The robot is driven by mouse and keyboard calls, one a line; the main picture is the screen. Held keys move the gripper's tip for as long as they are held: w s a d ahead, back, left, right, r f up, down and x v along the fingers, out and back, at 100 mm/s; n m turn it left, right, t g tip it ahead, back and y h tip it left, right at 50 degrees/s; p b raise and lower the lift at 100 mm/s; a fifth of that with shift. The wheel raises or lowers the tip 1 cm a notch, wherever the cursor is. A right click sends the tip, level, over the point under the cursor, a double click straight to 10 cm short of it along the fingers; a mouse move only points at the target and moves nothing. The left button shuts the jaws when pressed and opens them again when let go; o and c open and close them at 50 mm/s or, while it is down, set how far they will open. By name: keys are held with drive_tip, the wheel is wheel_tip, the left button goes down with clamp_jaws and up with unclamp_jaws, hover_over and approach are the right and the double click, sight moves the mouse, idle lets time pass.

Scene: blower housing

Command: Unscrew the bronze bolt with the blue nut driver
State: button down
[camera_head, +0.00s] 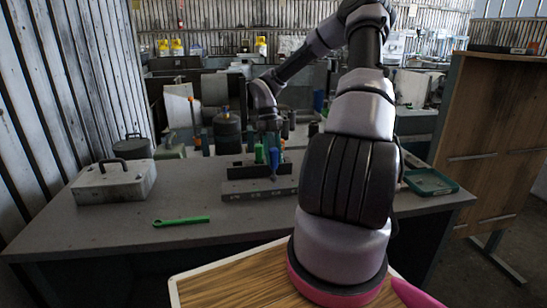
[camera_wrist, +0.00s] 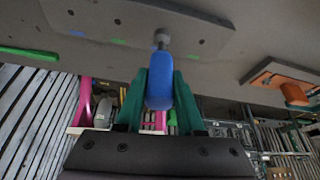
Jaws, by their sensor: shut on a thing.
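My gripper (camera_wrist: 160,112) has its green fingers shut on the blue nut driver (camera_wrist: 159,82), one finger on each side of the handle. The driver's grey shaft points away from the gripper, and its end is at or just above a dark grey plate (camera_wrist: 205,32); I cannot tell if it touches. In the head view the blue nut driver (camera_head: 274,159) is upright over the dark block (camera_head: 245,189) on the table. My gripper (camera_head: 268,148) is small there. I cannot make out the bronze bolt in either view.
A green wrench (camera_head: 181,221) lies on the grey table (camera_head: 130,225) at front left. A grey box with a handle (camera_head: 114,181) stands at the left. A dark green tray (camera_head: 431,182) is at the right end. A wooden panel (camera_head: 500,135) stands to the right. The table's front left is mostly clear.

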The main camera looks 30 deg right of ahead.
drive_tip(key=shift+r, duration=1.35)
drive_tip(key=shift+r, duration=0.1)
drive_tip(key=shift+r, duration=2.45)
